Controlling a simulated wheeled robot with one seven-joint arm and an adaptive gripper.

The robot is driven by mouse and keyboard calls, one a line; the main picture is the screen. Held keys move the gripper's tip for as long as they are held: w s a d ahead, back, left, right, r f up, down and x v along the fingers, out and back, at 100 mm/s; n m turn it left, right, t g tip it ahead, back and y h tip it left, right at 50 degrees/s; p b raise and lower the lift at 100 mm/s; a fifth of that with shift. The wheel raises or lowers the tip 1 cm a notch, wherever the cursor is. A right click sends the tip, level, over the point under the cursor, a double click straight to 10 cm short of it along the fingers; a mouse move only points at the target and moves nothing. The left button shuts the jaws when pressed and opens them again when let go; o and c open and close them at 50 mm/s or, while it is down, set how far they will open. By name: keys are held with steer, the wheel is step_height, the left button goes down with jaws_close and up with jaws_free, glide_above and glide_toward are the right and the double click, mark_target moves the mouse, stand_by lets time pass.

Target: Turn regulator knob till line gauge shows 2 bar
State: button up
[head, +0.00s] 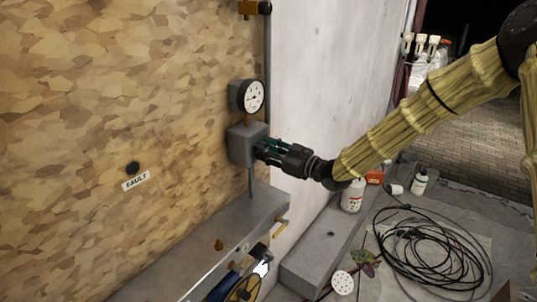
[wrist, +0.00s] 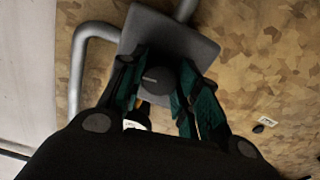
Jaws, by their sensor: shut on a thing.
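The regulator is a grey box (head: 242,146) on the chipboard wall, with a pipe above and below it; its front plate also shows in the wrist view (wrist: 185,33). The dark round knob (wrist: 155,80) sits on that plate, with a light mark on its face. My gripper (head: 262,150) reaches it from the right, and its green-padded fingers are shut on the knob in the wrist view (wrist: 158,88). The line gauge (head: 253,96), a white dial in a dark case, stands above the regulator. Its needle and figures are too small to read.
A black button (head: 133,168) with a FAULT label (head: 136,180) is on the wall at left. A grey ledge (head: 215,245) runs below the regulator.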

stand_by(0.3)
steer(key=o, duration=1)
steer(key=shift+s+d, duration=0.1)
steer(key=v, duration=1.1)
steer(key=shift+s+d, duration=0.2)
steer(key=shift+d, duration=0.1)
